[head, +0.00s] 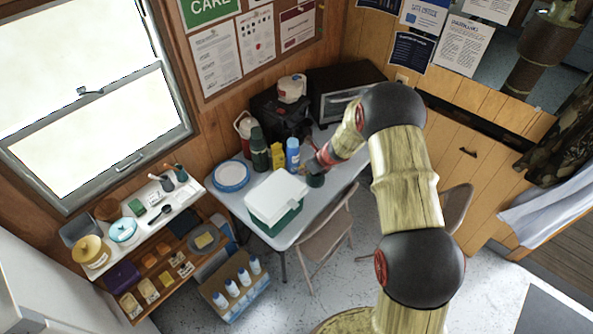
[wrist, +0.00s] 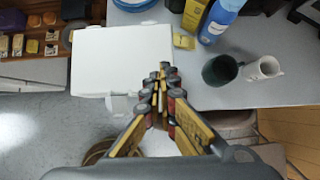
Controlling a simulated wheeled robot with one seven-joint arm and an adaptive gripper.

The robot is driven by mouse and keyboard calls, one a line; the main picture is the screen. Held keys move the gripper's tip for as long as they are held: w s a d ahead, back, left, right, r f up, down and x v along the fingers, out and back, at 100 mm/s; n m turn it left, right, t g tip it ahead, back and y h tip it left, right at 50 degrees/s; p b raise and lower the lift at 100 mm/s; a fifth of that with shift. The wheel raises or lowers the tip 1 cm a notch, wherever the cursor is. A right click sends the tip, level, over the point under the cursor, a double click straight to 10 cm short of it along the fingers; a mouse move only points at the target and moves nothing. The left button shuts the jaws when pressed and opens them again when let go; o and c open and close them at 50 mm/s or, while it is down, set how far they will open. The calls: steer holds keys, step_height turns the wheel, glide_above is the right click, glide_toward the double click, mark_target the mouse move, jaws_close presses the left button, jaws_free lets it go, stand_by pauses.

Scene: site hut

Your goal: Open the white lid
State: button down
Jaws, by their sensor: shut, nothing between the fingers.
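The white lid (head: 277,195) lies flat on a green box (head: 274,228) on the table, and it appears closed. In the wrist view the lid (wrist: 118,52) fills the upper left, with a small white tab or latch (wrist: 121,104) at its near edge. My gripper (head: 313,165) is to the right of the lid in the head view. In the wrist view my gripper (wrist: 163,75) has its fingers together and empty, by the lid's right edge. I cannot tell whether it touches the lid.
A dark green mug (wrist: 220,70) and a white mug (wrist: 263,68) stand right of my gripper. Bottles (head: 292,155), a blue plate stack (head: 231,176) and a toaster oven (head: 341,100) are behind. A folding chair (head: 328,238) stands at the table's front.

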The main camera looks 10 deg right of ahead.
steer(key=s+d+r+b, duration=0.1)
steer(key=s+d+r, duration=0.1)
steer(key=s+d, duration=0.2)
steer(key=shift+s+r, duration=0.2)
steer(key=shift+s, duration=0.6)
